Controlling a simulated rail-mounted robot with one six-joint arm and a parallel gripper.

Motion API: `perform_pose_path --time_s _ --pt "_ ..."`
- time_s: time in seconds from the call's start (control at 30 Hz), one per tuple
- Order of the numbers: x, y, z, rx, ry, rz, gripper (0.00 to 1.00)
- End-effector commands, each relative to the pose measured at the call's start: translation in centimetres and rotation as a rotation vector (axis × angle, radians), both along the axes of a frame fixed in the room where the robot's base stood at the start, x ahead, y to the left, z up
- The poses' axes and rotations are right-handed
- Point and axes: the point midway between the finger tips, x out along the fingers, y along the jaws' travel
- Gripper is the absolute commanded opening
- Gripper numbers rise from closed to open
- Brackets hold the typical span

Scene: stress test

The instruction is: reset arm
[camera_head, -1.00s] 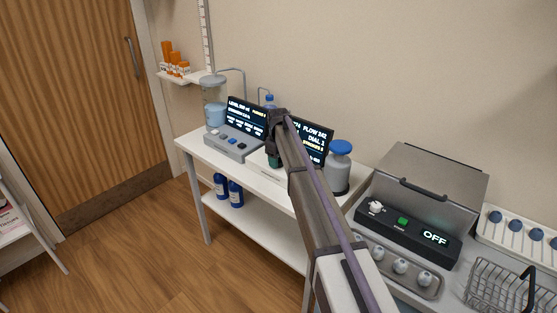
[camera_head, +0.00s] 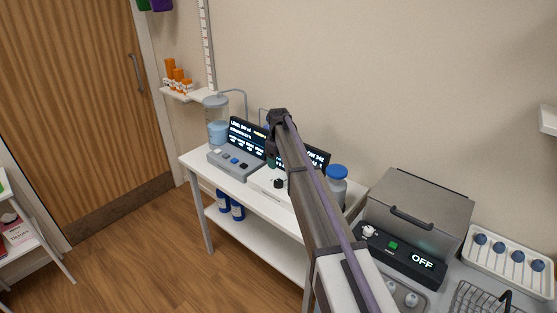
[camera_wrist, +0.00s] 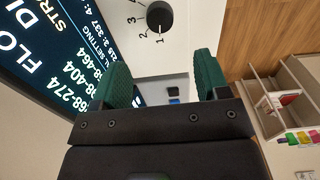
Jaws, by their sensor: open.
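My gripper (camera_wrist: 166,85) shows in the wrist view as two green-padded fingers, spread apart with nothing between them. In the head view my arm reaches from the bottom right toward the white bench (camera_head: 247,193), and its end covers part of the devices there. A black numbered dial (camera_wrist: 159,17) lies beyond the fingers in the wrist view, apart from them. The dial also shows in the head view (camera_head: 279,184). A dark display with white text (camera_wrist: 50,45) fills the left of the wrist view.
A grey device with a lit screen (camera_head: 247,135), a water cylinder (camera_head: 217,132) and a blue-capped bottle (camera_head: 337,188) stand on the bench. At right are a metal box reading OFF (camera_head: 420,215), a white rack (camera_head: 508,262) and a wire basket (camera_head: 480,300).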

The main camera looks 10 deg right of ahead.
Motion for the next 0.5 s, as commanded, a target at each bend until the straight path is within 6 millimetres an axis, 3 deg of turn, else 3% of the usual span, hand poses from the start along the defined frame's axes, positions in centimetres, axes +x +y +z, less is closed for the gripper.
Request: perform_pose_path --time_s 0.3,0.4,0.47,0.5 --pt "0.0 0.0 0.2 0.000 0.000 -0.004 0.69" --pt "-0.3 0.0 0.2 0.000 0.000 -0.094 0.69" --pt "-4.1 0.0 0.2 -0.001 0.001 -0.210 0.69" --pt "-7.4 0.0 0.2 -0.001 0.001 -0.279 0.69"
